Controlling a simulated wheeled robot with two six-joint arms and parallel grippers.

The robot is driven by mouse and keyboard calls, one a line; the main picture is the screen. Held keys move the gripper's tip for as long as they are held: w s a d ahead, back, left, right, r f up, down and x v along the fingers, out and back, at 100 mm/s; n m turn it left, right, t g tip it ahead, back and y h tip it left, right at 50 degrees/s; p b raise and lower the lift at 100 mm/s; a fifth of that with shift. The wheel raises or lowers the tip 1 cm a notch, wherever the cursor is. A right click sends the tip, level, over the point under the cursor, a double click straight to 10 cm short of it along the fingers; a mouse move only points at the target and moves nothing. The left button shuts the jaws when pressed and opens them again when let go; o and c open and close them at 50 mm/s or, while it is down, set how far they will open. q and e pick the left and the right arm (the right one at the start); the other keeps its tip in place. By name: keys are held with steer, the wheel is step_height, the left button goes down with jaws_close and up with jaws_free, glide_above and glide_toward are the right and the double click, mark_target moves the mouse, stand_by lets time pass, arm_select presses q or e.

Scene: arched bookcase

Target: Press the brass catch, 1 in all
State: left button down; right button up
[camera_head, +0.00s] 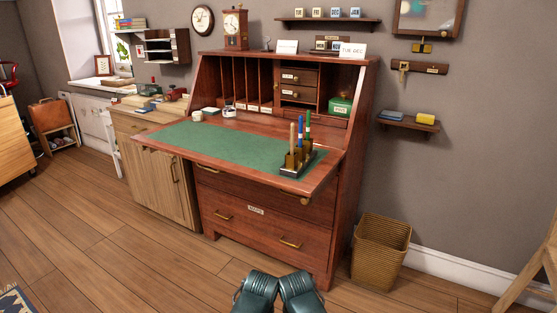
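A small brass fitting (305,200) sits on the desk front, just under the right part of the lowered writing leaf. Another brass piece (422,48) is on the wall below a framed case. I cannot tell which, if either, is the brass catch; both are too small to read. The red-brown bureau desk (345,180) stands in the middle with its green-topped leaf (215,145) down. Two dark green padded shapes at the bottom edge appear to be parts of me.
A pen holder (296,160) stands on the leaf's right end. A wicker basket (380,252) is on the floor right of the desk. A wooden cabinet (155,165) adjoins its left. Small shelves (408,122) hang at right. The floor before the desk is clear.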

stand_by(0.8)
jaws_close()
stand_by(1.6)
